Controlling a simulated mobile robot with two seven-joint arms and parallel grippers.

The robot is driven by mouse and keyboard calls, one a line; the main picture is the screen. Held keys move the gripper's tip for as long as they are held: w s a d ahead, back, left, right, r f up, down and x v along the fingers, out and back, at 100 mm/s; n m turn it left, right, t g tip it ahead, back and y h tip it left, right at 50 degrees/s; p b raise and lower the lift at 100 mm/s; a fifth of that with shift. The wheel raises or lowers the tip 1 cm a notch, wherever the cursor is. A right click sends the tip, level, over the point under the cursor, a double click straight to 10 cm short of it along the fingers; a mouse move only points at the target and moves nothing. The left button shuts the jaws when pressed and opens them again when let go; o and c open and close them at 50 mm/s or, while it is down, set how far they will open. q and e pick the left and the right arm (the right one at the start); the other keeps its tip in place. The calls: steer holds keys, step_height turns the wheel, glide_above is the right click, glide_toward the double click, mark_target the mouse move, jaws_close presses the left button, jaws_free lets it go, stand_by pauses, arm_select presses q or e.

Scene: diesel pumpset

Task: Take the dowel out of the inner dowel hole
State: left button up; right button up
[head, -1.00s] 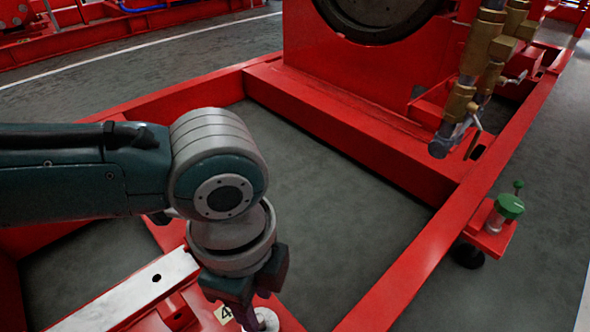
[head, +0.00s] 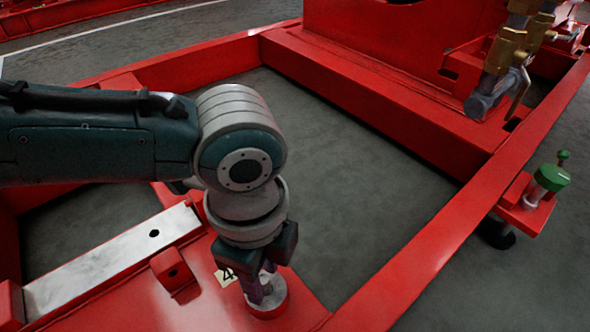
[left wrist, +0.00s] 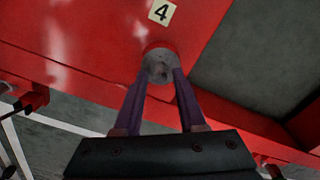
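My left gripper (head: 264,290) points down at a round red boss with a grey metal top (head: 272,294), beside the label 4 (head: 226,276). In the left wrist view, the two purple fingers (left wrist: 162,74) reach to the grey top (left wrist: 160,62), one on each side, with a gap between them. A small grey detail shows between the tips; I cannot tell whether it is the dowel standing in its hole. I cannot tell whether the fingertips touch anything. My right gripper is not in view.
A pale metal bar (head: 110,265) with a dark hole lies left of the boss, near a small red block (head: 173,272). The red frame (head: 440,240) encloses open floor. Brass pipe fittings (head: 503,55) hang at upper right. A green-capped part (head: 551,178) stands on a bracket at right.

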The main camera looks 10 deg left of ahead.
arm_select(q)
steer(key=shift+f+p, duration=0.2)
steer(key=shift+p, duration=0.25)
stand_by(1.1)
jaws_close()
stand_by(0.3)
stand_by(1.1)
